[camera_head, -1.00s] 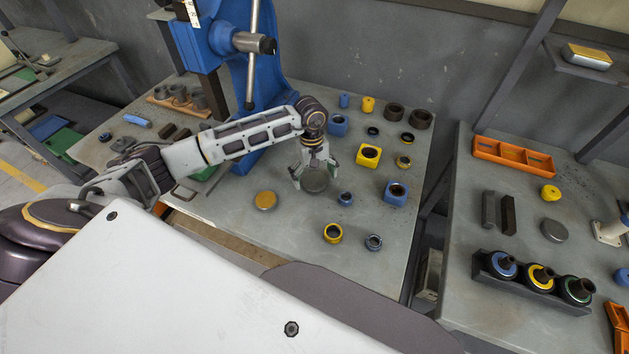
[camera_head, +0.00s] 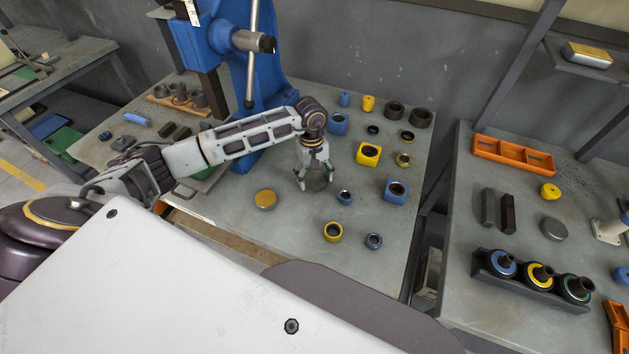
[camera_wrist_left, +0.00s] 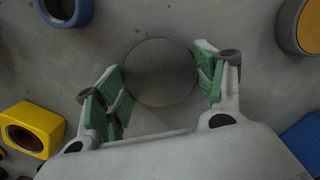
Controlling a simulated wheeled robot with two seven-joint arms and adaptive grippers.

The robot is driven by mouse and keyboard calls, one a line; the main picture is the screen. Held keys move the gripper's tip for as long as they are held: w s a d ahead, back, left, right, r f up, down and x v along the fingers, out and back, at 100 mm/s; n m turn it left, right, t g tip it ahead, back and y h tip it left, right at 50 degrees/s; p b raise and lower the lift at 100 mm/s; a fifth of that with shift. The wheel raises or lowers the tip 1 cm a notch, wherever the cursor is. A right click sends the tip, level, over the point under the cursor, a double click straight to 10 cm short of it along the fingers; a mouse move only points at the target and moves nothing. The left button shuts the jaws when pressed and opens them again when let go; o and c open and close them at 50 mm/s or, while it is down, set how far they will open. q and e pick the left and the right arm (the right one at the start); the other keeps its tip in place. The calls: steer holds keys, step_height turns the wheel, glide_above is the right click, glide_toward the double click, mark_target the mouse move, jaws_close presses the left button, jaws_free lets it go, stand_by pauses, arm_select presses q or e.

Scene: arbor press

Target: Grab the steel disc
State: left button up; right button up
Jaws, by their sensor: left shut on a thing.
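The dark grey steel disc (camera_wrist_left: 160,72) lies between the green-padded fingers of my left gripper (camera_wrist_left: 163,82) in the left wrist view. In the head view my left gripper (camera_head: 315,182) points down over the front middle of the bench, its fingers around the disc (camera_head: 318,181), which is partly hidden by them. The gripper is shut on the disc. I cannot tell whether the disc is clear of the bench top. My right gripper is not in view.
A brass-coloured disc (camera_head: 265,199) lies left of the gripper. A blue ring (camera_head: 345,197), a yellow ring (camera_head: 333,232) and a yellow block (camera_head: 368,154) stand nearby. The blue press (camera_head: 262,60) rises behind. Another grey disc (camera_head: 554,229) lies on the right bench.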

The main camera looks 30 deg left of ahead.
mark_target(314, 178)
arm_select(q)
steer(key=shift+c, duration=1.1)
steer(key=shift+r, duration=0.15)
step_height(314, 178, up, 8)
steer(key=shift+r+b, duration=0.2)
steer(key=shift+b, duration=0.6)
steer(key=shift+r, duration=0.7)
